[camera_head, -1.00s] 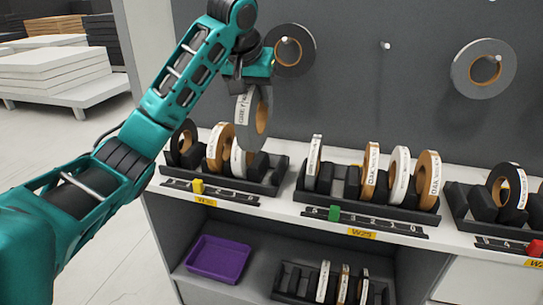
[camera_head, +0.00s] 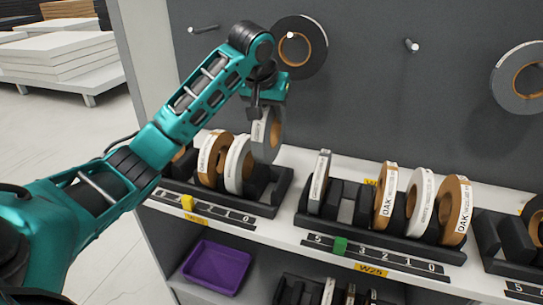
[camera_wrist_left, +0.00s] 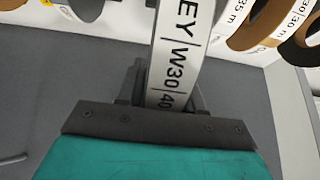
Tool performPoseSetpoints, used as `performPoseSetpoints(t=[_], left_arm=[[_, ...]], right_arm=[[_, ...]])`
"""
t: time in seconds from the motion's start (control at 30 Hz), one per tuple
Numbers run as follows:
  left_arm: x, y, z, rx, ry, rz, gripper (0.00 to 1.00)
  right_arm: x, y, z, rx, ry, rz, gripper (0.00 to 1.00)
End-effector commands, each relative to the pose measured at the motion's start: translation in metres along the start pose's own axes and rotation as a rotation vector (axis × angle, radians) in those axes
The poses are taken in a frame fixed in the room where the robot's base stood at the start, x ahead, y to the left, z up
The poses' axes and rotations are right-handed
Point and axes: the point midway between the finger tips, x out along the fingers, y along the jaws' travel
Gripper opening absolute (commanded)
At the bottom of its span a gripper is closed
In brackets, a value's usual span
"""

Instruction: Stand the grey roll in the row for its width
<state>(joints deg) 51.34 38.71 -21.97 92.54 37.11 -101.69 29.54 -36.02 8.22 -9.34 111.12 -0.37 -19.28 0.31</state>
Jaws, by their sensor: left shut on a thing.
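My left gripper (camera_head: 267,108) is shut on the grey roll (camera_head: 266,136), gripping its upper rim. The roll hangs upright with its light label facing left. In the left wrist view the label on the grey roll (camera_wrist_left: 178,50) reads "EY | W30 | 40", partly cut off. The roll is over the right part of the left row (camera_head: 222,198), right of a white roll (camera_head: 239,166); I cannot tell whether it touches the rack. The middle row (camera_head: 385,238) has a W25 tag and a green marker. The right row (camera_head: 502,262) is partly cut off. My right gripper is out of view.
The left row also holds a brown-cored roll (camera_head: 212,158); its tag is unreadable. Several rolls stand in the middle row, with a gap left of centre. A dark roll (camera_head: 300,47) and a grey roll (camera_head: 520,78) hang on the wall. A purple tray (camera_head: 217,267) is below.

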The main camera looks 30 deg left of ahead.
Motion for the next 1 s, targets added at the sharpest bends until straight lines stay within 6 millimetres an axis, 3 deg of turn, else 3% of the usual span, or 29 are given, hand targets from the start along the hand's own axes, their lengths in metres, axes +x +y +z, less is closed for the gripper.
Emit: performPoseSetpoints(t=[0.1, 0.3, 0.47, 0.7, 1.0], left_arm=[[0.027, -0.001, 0.016, 0.002, -0.001, -0.002, 0.0], [0.055, -0.001, 0.031, -0.001, 0.003, -0.001, 0.0], [0.065, -0.001, 0.036, -0.001, 0.003, -0.001, 0.0], [0.094, 0.0, 0.053, 0.0, 0.002, -0.001, 0.0], [0.097, 0.0, 0.055, 0.0, 0.006, 0.001, 0.0]], right_arm=[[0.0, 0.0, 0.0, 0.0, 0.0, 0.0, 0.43], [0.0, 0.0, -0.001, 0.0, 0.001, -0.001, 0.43], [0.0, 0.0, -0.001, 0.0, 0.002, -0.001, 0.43], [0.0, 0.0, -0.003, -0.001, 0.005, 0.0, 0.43], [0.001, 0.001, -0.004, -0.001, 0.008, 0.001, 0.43]])
